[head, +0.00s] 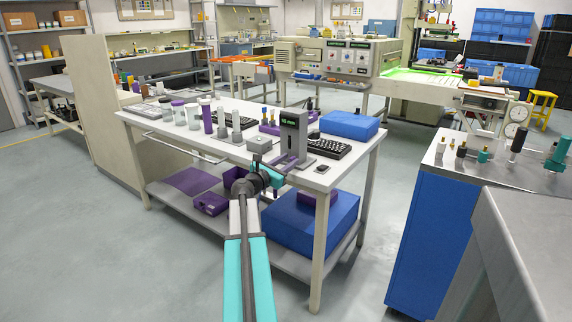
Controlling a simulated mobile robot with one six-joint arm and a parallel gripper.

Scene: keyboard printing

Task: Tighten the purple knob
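My arm reaches from the bottom of the head view to the front edge of the white worktable (222,150). My gripper (268,168) is at that edge, just in front of a grey upright device (293,136) with a small green-lit display. The gripper's fingers are too small and overlapped to tell whether they are open or shut. No purple knob can be made out for sure. Purple parts show near the device's base (284,160), partly hidden by my gripper. A purple cylinder (206,119) stands further left on the table.
A black keyboard (328,147), a small black box (322,169) and a blue case (349,125) are right of the device. Jars and grey stands are to its left. The lower shelf holds a blue box (300,222) and purple trays. A blue cabinet (425,235) stands at right, across open floor.

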